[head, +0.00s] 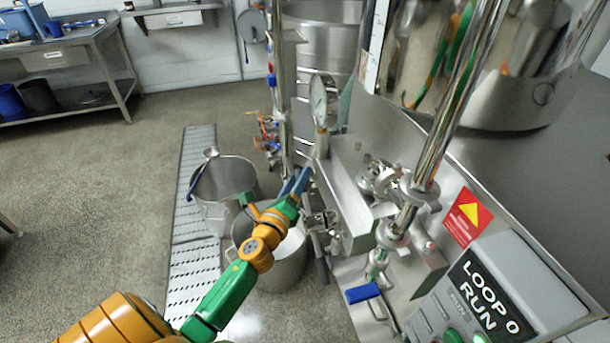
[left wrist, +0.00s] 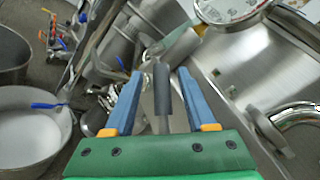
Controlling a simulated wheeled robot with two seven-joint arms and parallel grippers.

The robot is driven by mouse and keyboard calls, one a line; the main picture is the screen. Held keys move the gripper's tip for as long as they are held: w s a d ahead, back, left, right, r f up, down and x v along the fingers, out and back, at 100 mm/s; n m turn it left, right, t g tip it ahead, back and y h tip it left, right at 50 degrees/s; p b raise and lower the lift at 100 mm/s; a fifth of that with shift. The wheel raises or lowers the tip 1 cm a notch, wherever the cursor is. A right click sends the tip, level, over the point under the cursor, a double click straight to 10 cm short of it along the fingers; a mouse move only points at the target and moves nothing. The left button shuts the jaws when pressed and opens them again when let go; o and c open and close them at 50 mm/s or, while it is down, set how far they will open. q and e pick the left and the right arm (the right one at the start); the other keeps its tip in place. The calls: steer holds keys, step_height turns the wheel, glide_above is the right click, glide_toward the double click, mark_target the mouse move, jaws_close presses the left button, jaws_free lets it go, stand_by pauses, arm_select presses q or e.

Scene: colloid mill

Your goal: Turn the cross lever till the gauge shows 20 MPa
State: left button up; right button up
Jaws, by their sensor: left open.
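The pressure gauge (head: 321,101) stands on a stem above a steel block, seen nearly edge-on in the head view. Its round dial (left wrist: 228,8) is cut by the top edge in the left wrist view, and I cannot read its value. My left gripper (head: 304,176) reaches the left side of the block, beneath the gauge. In the left wrist view its two blue fingers (left wrist: 159,73) are open. A dark grey cylindrical grip of the cross lever (left wrist: 162,90) shows between them, touching neither finger visibly. My right gripper is out of view.
Pipes and valves (head: 385,180) crowd the right. A control panel (head: 490,297) is at lower right.

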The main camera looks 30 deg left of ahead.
arm_select(q)
steer(key=shift+w+a, duration=0.1)
steer(key=shift+w, duration=0.55)
steer(key=c, duration=0.9)
steer(key=shift+f, duration=0.1)
stand_by(0.3)
